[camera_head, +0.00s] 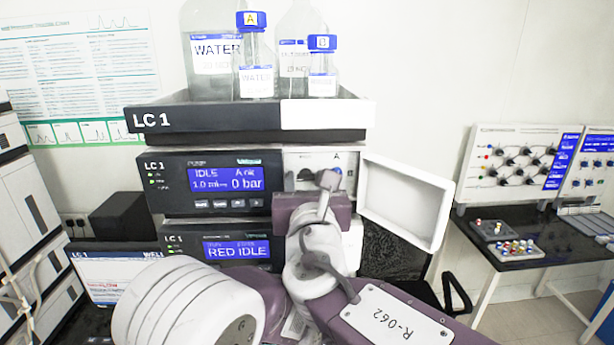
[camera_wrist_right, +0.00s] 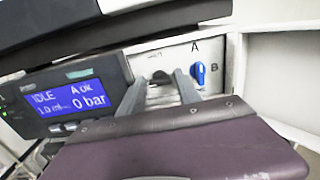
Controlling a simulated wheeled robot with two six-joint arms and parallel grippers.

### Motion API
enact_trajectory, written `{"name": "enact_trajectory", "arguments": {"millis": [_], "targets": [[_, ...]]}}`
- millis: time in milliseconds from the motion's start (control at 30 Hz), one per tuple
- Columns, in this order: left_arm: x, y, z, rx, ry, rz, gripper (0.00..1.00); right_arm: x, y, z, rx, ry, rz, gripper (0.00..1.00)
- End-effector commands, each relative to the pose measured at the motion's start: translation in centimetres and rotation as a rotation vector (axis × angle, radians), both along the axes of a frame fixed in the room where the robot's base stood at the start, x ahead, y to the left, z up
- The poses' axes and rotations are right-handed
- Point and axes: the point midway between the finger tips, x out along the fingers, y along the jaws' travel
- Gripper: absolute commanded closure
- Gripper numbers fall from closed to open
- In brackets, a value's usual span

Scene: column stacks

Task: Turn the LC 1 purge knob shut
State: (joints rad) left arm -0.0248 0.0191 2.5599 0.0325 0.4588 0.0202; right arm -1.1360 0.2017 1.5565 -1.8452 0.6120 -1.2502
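The LC 1 pump module (camera_head: 215,160) has a lit display reading "IDLE", "A OK" and "0 bar". The same display (camera_wrist_right: 68,100) shows in the right wrist view. On the pale panel beside it is a dark round knob (camera_wrist_right: 158,77), probably the purge knob; its pointer direction cannot be told. A blue knob (camera_wrist_right: 200,74) marked A and B sits to its right. My right gripper (camera_wrist_right: 160,84) is open, its two fingers apart with the dark knob seen between them. It also shows before the panel in the head view (camera_head: 328,182). My left gripper is not in view.
A white door (camera_head: 405,203) stands open right of the panel, close to my right gripper. A dark tray (camera_head: 200,117) with bottles overhangs above. A second LC 1 module (camera_head: 185,250) reading "RED IDLE" sits below. A table (camera_head: 510,262) stands at right.

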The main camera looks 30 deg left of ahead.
Motion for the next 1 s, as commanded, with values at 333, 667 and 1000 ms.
{"name": "enact_trajectory", "arguments": {"millis": [333, 667, 1000], "targets": [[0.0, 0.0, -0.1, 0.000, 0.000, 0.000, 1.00, 0.0, 0.0, -0.1, -0.001, 0.001, 0.000, 1.00], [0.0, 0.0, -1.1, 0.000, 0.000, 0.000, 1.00, 0.0, 0.0, -0.3, 0.059, 0.036, 0.000, 1.00], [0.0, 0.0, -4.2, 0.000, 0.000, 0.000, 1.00, 0.0, -0.1, -0.6, 0.293, 0.178, 0.001, 1.00]]}}
